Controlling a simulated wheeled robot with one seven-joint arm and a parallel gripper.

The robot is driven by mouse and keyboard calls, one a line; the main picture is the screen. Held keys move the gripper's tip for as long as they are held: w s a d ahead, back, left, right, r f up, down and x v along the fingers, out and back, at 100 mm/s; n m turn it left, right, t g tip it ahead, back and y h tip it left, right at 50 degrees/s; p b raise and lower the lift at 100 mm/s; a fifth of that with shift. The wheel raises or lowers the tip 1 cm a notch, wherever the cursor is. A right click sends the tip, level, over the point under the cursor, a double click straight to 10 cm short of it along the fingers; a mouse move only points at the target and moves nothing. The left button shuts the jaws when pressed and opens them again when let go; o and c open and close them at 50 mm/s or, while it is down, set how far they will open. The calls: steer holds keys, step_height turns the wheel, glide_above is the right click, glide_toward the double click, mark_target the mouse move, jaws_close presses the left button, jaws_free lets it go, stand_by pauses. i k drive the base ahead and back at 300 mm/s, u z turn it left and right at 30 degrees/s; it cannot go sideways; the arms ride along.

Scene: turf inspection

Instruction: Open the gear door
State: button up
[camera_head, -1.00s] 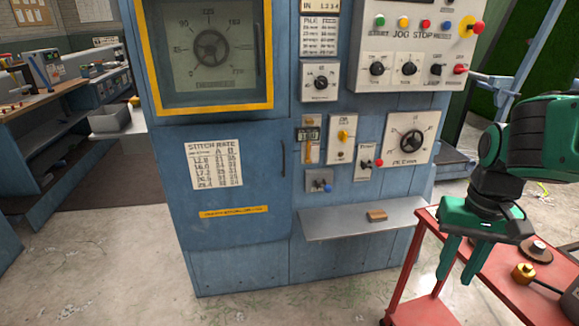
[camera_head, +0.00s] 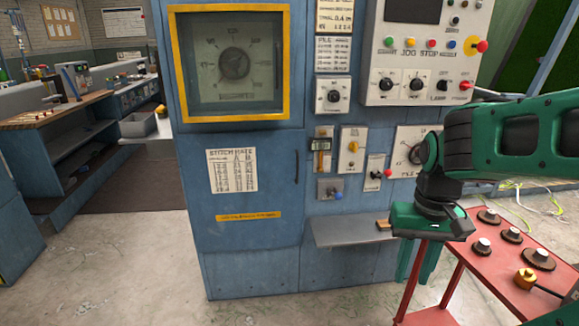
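The blue machine cabinet has a lower door panel (camera_head: 225,270) carrying the stitch rate chart (camera_head: 232,171) and a yellow label strip (camera_head: 249,217). A thin dark vertical handle (camera_head: 296,166) is at this panel's right edge. The panel looks shut. Above it is a yellow-framed window (camera_head: 235,62) with a dial behind it; it also looks shut. My green gripper (camera_head: 415,280) points down, well to the right of the handle, in front of the cabinet's right part. Its fingers look open and empty, though they partly overlap in this view. It touches neither door nor handle.
A grey shelf (camera_head: 345,232) juts from the cabinet, with a small brown block (camera_head: 383,225) by my gripper. A red cart (camera_head: 480,265) with several gears stands at the right. Knobs and switches cover the cabinet's right side. The floor before the door is clear.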

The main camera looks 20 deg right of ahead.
mark_target(245, 190)
steer(key=u, duration=0.05)
steer(key=i, duration=1)
steer(key=z, duration=0.05)
